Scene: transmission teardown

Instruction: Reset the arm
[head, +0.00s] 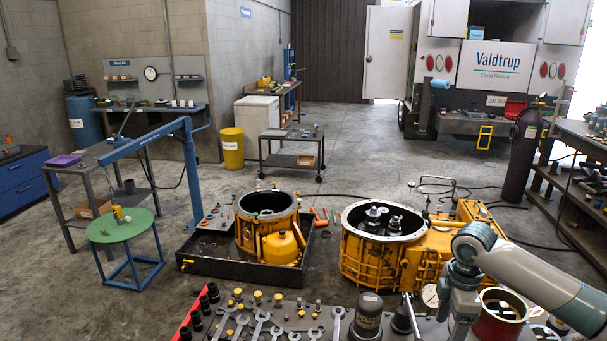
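My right arm (530,270) comes in from the right edge in pale grey and teal. It bends at a rounded joint at the lower right and runs down to the bottom edge, in front of the yellow housing and over the bench (285,328). Its gripper does not show in the head view. My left arm and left gripper are also out of view. No object is seen held.
The bench carries wrenches (262,322), black sockets (205,305), a dark cylinder (368,314) and a red pot (498,318). Beyond stand a yellow open housing (365,262), a black tray (213,266) with yellow parts, a blue hoist (188,165) and a green round table (120,226).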

